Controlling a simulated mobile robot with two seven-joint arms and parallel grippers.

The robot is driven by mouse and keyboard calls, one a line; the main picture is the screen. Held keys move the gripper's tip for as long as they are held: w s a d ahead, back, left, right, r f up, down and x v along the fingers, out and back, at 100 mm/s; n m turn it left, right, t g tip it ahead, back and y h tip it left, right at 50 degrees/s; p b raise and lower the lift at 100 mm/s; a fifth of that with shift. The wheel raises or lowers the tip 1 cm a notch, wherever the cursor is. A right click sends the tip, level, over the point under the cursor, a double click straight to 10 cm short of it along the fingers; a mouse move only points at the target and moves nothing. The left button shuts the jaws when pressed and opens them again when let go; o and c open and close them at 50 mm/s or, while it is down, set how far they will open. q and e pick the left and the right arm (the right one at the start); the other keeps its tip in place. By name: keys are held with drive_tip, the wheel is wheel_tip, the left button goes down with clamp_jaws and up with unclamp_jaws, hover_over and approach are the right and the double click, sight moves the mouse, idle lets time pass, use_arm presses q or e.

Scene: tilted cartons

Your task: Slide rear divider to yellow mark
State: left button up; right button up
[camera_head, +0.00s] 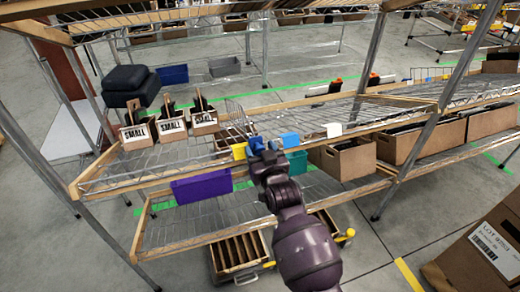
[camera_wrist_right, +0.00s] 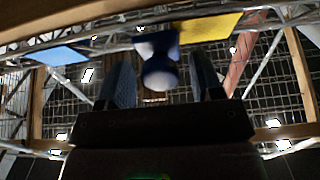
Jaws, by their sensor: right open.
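My right gripper (camera_head: 266,158) is at the front rail of the middle wire shelf (camera_head: 330,112), near the yellow mark (camera_head: 240,151). In the right wrist view its two fingers (camera_wrist_right: 163,85) are apart. A dark blue knob-like piece with a pale round end (camera_wrist_right: 158,70) shows between them, apparently not clamped. The yellow mark (camera_wrist_right: 208,27) is just right of that piece there. Wire dividers (camera_head: 237,115) stand on the shelf behind the gripper; I cannot tell which is the rear one. My left gripper is not in view.
Light blue (camera_head: 290,139) and white (camera_head: 334,130) tags sit along the rail. Cartons marked SMALL (camera_head: 172,127) stand at left. A purple bin (camera_head: 202,186), a teal bin (camera_head: 297,162) and an open carton (camera_head: 348,158) are below. A large carton (camera_head: 485,245) is at lower right.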

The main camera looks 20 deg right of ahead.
drive_tip(key=s+p, duration=0.1)
drive_tip(key=s, duration=0.9)
drive_tip(key=shift+s+d+p, duration=0.15)
drive_tip(key=shift+s+p, duration=0.05)
drive_tip(key=shift+p, duration=0.15)
